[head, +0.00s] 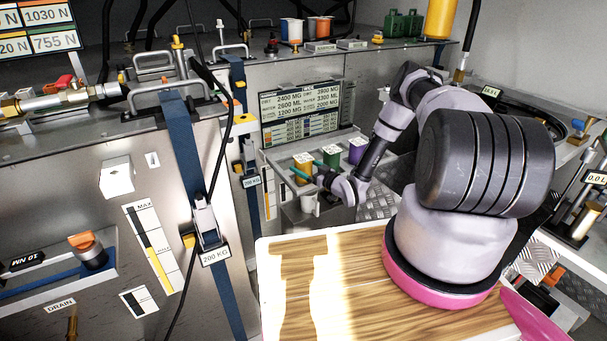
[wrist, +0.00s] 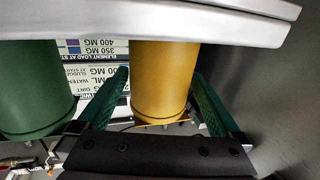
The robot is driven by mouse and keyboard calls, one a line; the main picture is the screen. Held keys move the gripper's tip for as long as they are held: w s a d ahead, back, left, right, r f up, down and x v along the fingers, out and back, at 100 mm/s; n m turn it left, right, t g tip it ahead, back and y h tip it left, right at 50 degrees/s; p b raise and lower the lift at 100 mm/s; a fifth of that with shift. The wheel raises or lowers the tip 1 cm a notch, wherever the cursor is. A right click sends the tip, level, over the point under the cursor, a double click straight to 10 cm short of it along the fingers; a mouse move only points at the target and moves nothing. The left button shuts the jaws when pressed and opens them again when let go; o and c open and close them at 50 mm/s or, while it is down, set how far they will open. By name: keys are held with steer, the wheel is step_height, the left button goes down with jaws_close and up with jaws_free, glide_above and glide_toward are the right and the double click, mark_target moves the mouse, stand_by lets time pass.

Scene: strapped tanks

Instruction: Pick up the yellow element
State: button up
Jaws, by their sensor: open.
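The yellow element (head: 302,166) is a small upright cylinder at the left end of a row on a grey shelf in the head view. In the wrist view the yellow element (wrist: 163,75) stands in the middle, its top hidden behind a pale metal edge. My gripper (wrist: 161,78) is open, with one green finger on each side of the element. A gap shows between each finger and the element. In the head view my gripper (head: 307,173) reaches the element from the right, and its fingers partly cover it.
A green element (head: 332,154) and a purple element (head: 357,150) stand to the right on the same shelf (head: 280,160). In the wrist view the green element (wrist: 32,88) is close to my left finger. A grey wall (wrist: 265,90) is at right. A label board (head: 300,112) stands behind.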

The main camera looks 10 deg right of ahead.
steer(key=shift+w+a, duration=0.2)
steer(key=shift+w, duration=0.2)
jaws_close()
steer(key=shift+r, duration=0.1)
